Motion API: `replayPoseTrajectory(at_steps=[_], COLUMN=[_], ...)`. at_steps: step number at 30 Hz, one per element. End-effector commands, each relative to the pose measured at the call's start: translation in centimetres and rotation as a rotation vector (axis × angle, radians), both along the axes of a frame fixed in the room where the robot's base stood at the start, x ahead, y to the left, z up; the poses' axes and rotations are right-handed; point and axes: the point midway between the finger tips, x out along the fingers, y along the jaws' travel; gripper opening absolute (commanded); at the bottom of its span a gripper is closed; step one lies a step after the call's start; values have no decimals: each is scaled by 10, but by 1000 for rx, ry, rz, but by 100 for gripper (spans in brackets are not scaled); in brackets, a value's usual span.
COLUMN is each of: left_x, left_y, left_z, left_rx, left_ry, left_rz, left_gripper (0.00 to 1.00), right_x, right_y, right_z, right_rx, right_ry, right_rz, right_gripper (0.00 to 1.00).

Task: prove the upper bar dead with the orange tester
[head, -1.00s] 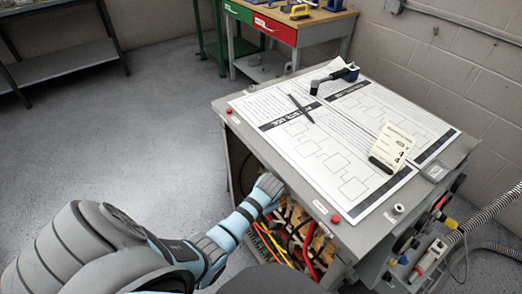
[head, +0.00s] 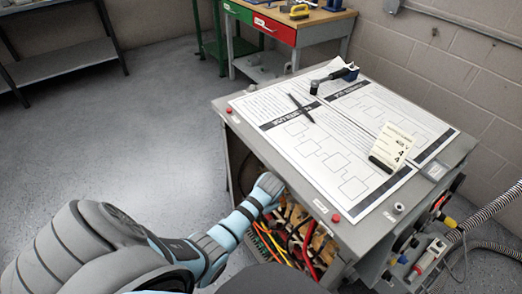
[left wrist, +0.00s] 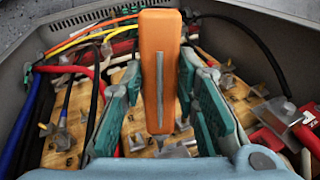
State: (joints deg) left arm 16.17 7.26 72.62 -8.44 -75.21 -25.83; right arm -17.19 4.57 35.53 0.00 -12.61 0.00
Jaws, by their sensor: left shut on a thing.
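The orange tester (left wrist: 160,45) stands upright in the left wrist view, with a thin metal strip along its face. My left gripper (left wrist: 160,95) has its green pads on both sides of it and is shut on it. In the head view my left arm reaches into the open front of the grey cabinet (head: 340,234), and its fingers are hidden there. Behind the tester are wooden boards (left wrist: 75,150) with metal terminals. I cannot tell which part is the upper bar, or whether the tester's tip touches anything. My right gripper is not in view.
Red, yellow, black and blue cables (left wrist: 95,45) crowd the cabinet around the gripper. Its grey wall (left wrist: 275,45) is close on the right. On the cabinet's top lie printed sheets (head: 300,140), a pen and a yellowish card (head: 393,146). Floor at left is clear.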

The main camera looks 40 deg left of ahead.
Motion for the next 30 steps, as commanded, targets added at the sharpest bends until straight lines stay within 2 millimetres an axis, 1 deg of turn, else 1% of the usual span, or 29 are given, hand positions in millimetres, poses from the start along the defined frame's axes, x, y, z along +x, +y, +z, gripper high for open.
replayPoseTrajectory(at_steps=[1,30], left_x=[10,11], left_y=[-2,-2], left_z=[10,9], left_rx=[-2,-3], left_ry=[-25,-26], left_rz=[-2,-3], left_gripper=[0,0], right_x=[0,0], right_y=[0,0], right_z=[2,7], right_rx=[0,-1], right_ry=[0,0], right_rz=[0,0], right_gripper=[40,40])
